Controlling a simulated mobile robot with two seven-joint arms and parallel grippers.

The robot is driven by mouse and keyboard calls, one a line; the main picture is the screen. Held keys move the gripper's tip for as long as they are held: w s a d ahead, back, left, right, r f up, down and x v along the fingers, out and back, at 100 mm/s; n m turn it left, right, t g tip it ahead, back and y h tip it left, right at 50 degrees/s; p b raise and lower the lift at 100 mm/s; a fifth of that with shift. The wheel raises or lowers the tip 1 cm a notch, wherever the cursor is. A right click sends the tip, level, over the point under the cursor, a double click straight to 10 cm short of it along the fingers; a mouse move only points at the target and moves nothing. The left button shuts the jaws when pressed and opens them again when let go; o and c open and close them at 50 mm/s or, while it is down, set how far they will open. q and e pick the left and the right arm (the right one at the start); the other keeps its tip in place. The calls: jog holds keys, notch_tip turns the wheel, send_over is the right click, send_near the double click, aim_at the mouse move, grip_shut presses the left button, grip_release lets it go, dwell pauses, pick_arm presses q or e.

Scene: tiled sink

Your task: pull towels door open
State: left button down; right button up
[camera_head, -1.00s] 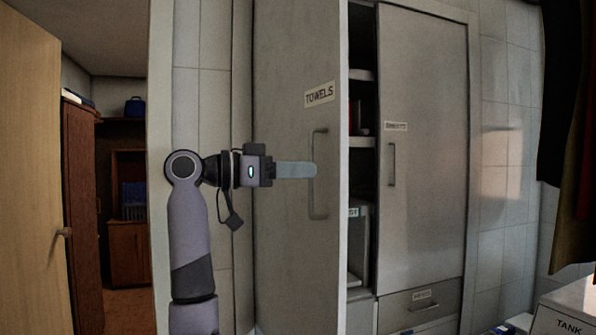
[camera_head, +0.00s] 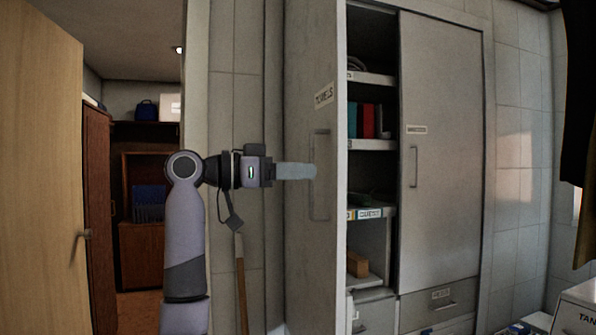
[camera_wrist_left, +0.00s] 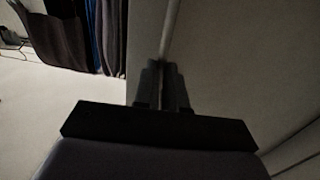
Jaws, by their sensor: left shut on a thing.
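The towels door (camera_head: 312,230) is a tall grey panel with a "TOWELS" label (camera_head: 324,95) near its upper edge. It stands swung open, and the cabinet shelves show behind its edge. Its vertical bar handle (camera_head: 321,208) is at mid-height. My left gripper (camera_head: 312,171) is shut on the handle; its pale fingers lie across the bar. In the left wrist view the dark fingers (camera_wrist_left: 162,88) close around the lower end of the bar (camera_wrist_left: 171,30). My right gripper is not in view.
Shelves hold red and teal books (camera_head: 369,120) and a small wooden block (camera_head: 357,263). A second closed door (camera_head: 440,150) stands to the right above a drawer (camera_head: 438,303). A wooden handle (camera_head: 241,285) leans left of the towels door. A wooden room door (camera_head: 40,170) stands at far left.

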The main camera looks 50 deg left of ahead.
pick_arm(q)
jog(key=shift+s+a+r, duration=0.1)
jog(key=shift+a+r, duration=0.15)
jog(key=shift+a, duration=0.15)
jog(key=c, duration=1.5)
grip_release()
jog(key=o, duration=0.3)
jog(key=shift+a+f, duration=0.1)
jog(key=shift+a, duration=0.05)
jog(key=shift+f, duration=0.1)
jog(key=b+v, duration=0.2)
jog(key=v, duration=0.5)
